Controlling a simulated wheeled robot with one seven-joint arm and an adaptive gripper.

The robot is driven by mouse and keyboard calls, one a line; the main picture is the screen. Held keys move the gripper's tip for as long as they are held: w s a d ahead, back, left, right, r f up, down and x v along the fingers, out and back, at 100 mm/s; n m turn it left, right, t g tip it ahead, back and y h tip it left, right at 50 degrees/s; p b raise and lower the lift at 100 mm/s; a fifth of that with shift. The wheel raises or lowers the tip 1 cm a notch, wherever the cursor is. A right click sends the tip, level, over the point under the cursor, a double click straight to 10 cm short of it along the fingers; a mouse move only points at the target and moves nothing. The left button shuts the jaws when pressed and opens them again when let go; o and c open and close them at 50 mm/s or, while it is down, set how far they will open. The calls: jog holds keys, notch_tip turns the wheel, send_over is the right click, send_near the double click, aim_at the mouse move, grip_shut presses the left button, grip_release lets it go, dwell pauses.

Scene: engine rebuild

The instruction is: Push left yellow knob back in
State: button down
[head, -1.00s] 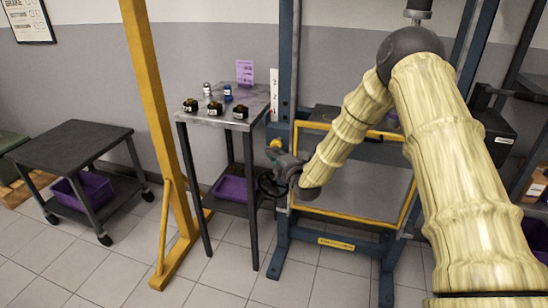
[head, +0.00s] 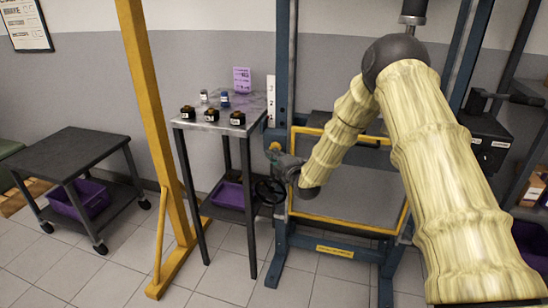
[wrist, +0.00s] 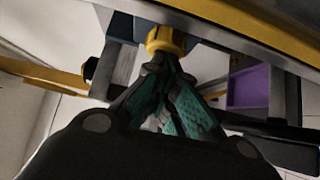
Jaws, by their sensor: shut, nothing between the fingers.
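The left yellow knob (head: 275,147) is at the upper left of the yellow-edged guard on the blue press frame. In the wrist view the yellow knob (wrist: 165,38) is at the top middle, just beyond the fingertips. My gripper (head: 279,160) is at the knob, at the left post of the press. In the wrist view my gripper (wrist: 165,63) is shut and empty, with its teal-padded fingers pointing at the knob. The tips overlap the knob's near edge, and I cannot tell whether they touch it. How far the knob sticks out is unclear. No right knob shows.
A grey side table (head: 217,124) with several small bottles and jars stands left of the press. A purple bin (head: 229,194) sits on its lower shelf. A yellow post (head: 151,120) and a black cart (head: 78,150) are farther left. Floor in front is clear.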

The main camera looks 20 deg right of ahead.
jog(key=shift+w+r, duration=0.1)
jog(key=shift+r, duration=0.1)
jog(key=s, duration=1.3)
jog(key=s+a+f+m+g+h+p, duration=0.3)
jog(key=s+f+m+g, duration=0.6)
jog(key=s+f, duration=1.2)
jog(key=s+a+f+m+g+p, duration=0.1)
jog(key=s+m+g, duration=0.3)
jog(key=s, duration=1.2)
jog(key=s+a+f+m+g+p, duration=0.1)
jog(key=s+f+m+g+p, duration=0.3)
jog(key=s, duration=1.2)
jog(key=m, duration=0.3)
jog(key=shift+s+a+f+m+g+p, duration=0.15)
jog(key=shift+s+a+m+g+p, duration=0.15)
jog(key=shift+s+m, duration=0.1)
